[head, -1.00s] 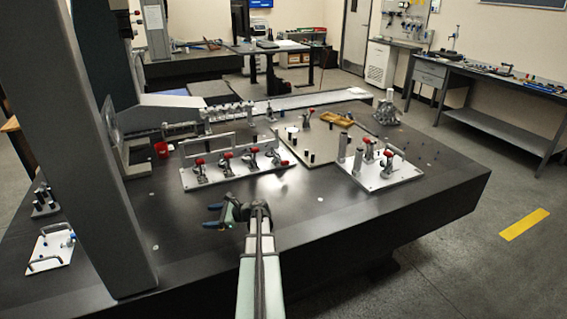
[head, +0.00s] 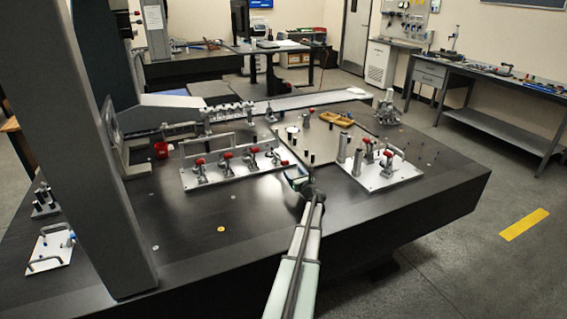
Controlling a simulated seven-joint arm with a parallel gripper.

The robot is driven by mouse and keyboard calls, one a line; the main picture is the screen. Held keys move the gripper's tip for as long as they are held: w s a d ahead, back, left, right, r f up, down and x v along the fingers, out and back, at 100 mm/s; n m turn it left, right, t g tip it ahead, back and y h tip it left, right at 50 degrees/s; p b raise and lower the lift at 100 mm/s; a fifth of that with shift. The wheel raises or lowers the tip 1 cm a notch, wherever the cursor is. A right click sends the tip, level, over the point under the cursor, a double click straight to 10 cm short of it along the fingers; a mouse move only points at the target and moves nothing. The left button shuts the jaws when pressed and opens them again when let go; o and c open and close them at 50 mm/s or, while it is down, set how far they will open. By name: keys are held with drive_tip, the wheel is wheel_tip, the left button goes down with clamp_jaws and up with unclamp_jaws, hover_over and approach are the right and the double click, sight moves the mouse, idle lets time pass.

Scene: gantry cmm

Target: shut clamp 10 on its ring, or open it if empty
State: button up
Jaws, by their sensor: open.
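Several red-tipped toggle clamps (head: 228,166) stand in a row on the left white fixture plate (head: 190,186). More red-tipped clamps (head: 387,163) stand on the right white plate (head: 375,187). My gripper (head: 296,177) is open, over the table between the left and right plates, near the front edge of the middle plate. My wrist hides part of it, and I see nothing held.
A large grey column (head: 85,150) stands at the left of the dark table (head: 190,250). Grey posts (head: 357,160) rise from the right plate.

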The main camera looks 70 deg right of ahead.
drive_tip(key=x, duration=1.2)
drive_tip(key=shift+w, duration=0.15)
clamp_jaws()
